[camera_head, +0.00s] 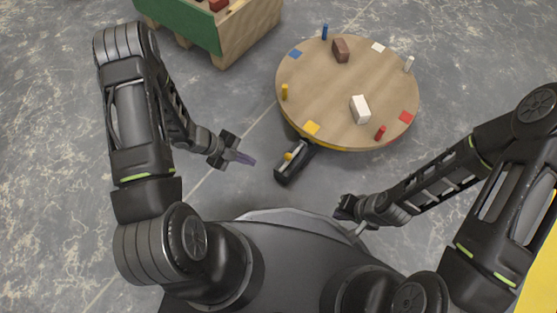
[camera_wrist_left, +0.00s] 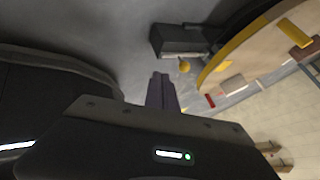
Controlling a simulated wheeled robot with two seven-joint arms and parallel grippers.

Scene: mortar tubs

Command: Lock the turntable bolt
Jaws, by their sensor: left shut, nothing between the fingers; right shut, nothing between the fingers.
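The round wooden turntable (camera_head: 335,90) stands ahead, with coloured pegs, coloured square patches and two blocks on its top. A black bolt housing (camera_head: 293,163) with a yellow knob (camera_head: 288,156) sits at its near edge, by the yellow patch (camera_head: 311,128). In the left wrist view the housing (camera_wrist_left: 178,40) and the yellow knob (camera_wrist_left: 184,67) show beyond my fingers. My left gripper (camera_head: 244,158) is shut and empty, left of the housing and apart from it; its fingers also show in the wrist view (camera_wrist_left: 161,92). My right gripper (camera_head: 359,229) is shut and empty, right of and nearer than the housing.
A green and wooden crate (camera_head: 230,35) with red blocks stands at the back left. A white block (camera_head: 360,109) and a brown block (camera_head: 341,49) lie on the turntable. A yellow surface (camera_head: 540,270) is at the lower right. Grey floor between left gripper and housing is clear.

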